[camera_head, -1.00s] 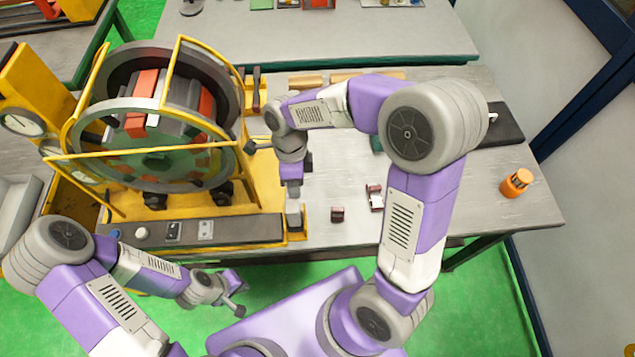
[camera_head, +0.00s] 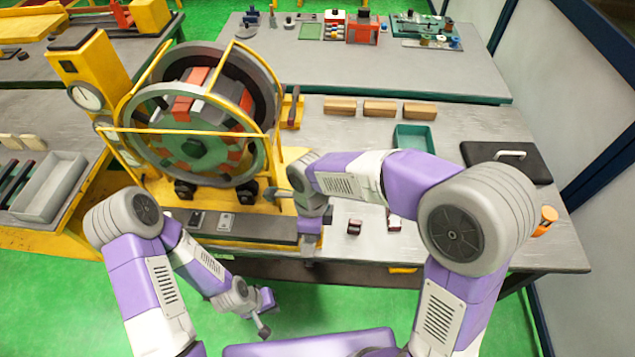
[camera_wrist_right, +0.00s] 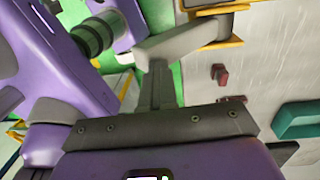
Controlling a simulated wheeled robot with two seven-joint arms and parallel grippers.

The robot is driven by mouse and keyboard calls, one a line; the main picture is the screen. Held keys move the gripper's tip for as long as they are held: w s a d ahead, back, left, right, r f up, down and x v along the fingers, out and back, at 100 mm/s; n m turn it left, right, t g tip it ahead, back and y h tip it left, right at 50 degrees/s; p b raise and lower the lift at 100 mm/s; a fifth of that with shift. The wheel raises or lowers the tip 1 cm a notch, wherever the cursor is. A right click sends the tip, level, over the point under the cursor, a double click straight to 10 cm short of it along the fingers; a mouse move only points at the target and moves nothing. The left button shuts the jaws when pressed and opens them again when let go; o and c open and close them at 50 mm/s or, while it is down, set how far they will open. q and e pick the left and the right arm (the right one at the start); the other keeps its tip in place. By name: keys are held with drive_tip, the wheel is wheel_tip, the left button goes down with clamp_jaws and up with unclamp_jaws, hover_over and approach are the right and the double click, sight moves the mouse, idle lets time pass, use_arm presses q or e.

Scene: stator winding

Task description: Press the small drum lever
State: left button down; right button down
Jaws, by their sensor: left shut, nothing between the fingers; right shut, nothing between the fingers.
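The drum (camera_head: 205,120) stands in a yellow frame on the machine at the left of the head view. My right gripper (camera_head: 310,240) is shut and empty, pointing down at the right front corner of the machine's base. In the right wrist view its shut fingers (camera_wrist_right: 160,75) reach to a grey bar (camera_wrist_right: 185,40), which may be the small lever. I cannot tell whether they touch it. In the head view my arm hides most of that corner. My left gripper (camera_head: 264,328) is shut and empty, in front of the machine over the green floor.
Small dark red parts (camera_head: 354,227) lie on the table right of the base. A teal tray (camera_head: 414,138), wooden blocks (camera_head: 380,109) and a black case (camera_head: 505,160) are farther back. A grey bin (camera_head: 50,187) stands at the left.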

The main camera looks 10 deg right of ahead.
drive_tip(key=shift+s+d+f, duration=0.1)
drive_tip(key=shift+s+f, duration=0.35)
drive_tip(key=shift+s, duration=0.05)
drive_tip(key=w+r+p, duration=0.1)
drive_tip(key=r, duration=0.1)
drive_tip(key=w+r+p, duration=0.2)
drive_tip(key=shift+w+d+p, duration=0.1)
drive_tip(key=shift+d+p, duration=0.05)
drive_tip(key=shift+p, duration=0.15)
drive_tip(key=s+r, duration=0.3)
drive_tip(key=r, duration=0.6)
drive_tip(key=shift+s+a, duration=0.3)
drive_tip(key=shift+a, duration=0.05)
drive_tip(key=shift+f, duration=0.1)
